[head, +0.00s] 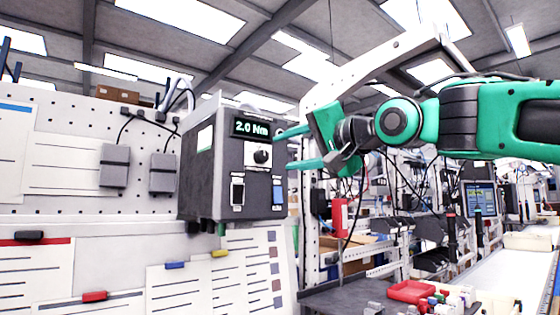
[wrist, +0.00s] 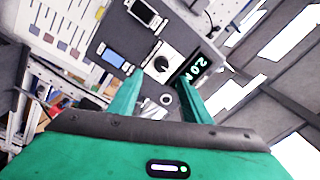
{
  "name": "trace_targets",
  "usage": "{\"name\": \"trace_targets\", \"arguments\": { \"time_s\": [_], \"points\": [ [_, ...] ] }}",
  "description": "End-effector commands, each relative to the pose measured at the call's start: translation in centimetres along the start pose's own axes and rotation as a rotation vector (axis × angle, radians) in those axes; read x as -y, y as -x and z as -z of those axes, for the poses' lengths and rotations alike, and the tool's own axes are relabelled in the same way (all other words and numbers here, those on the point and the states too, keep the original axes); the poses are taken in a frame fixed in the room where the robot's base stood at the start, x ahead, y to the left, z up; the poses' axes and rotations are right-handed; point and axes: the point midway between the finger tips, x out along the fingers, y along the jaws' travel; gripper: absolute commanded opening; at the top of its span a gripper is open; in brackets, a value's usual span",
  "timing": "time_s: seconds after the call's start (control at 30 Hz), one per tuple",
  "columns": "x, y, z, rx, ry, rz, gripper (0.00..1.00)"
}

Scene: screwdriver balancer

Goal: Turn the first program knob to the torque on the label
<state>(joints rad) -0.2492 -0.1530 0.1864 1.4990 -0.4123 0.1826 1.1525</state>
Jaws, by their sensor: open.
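A grey controller box (head: 200,180) hangs at the pegboard. Its lit display (head: 251,128) reads 2.0 Nm. A black round knob (head: 262,156) sits on a white plate just below the display. The knob also shows in the wrist view (wrist: 161,64), just beyond my fingertips. My gripper (head: 284,149) is green and open, to the right of the knob, with its fingers pointing at the box front. In the wrist view its fingers (wrist: 157,78) stand apart with nothing between them. I cannot tell whether they touch the box. A pale label (head: 205,138) on the box's left side is unreadable.
Below the knob are a dark switch (head: 237,192) and a blue-faced switch (head: 277,191). Two small grey boxes (head: 114,166) with cables hang on the pegboard at left. Printed sheets cover the lower wall. A red tray (head: 411,291) stands on the bench at lower right.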

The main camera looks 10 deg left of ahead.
Motion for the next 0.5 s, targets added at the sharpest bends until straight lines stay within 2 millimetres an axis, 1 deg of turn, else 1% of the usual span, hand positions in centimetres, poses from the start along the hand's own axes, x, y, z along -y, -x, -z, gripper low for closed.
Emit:
{"name": "trace_targets", "arguments": {
  "time_s": [0.03,0.1,0.2,0.33,0.5],
  "points": [
    [0.0,0.8,0.1,-0.002,0.001,-0.001,0.44],
    [0.0,1.6,0.1,-0.002,0.000,-0.001,0.44],
    [-0.1,2.2,0.1,-0.001,-0.001,-0.001,0.44],
    [0.0,2.7,0.0,-0.001,-0.001,0.000,0.44],
    [-0.1,2.7,0.0,0.000,-0.001,0.000,0.44]
  ]
}}
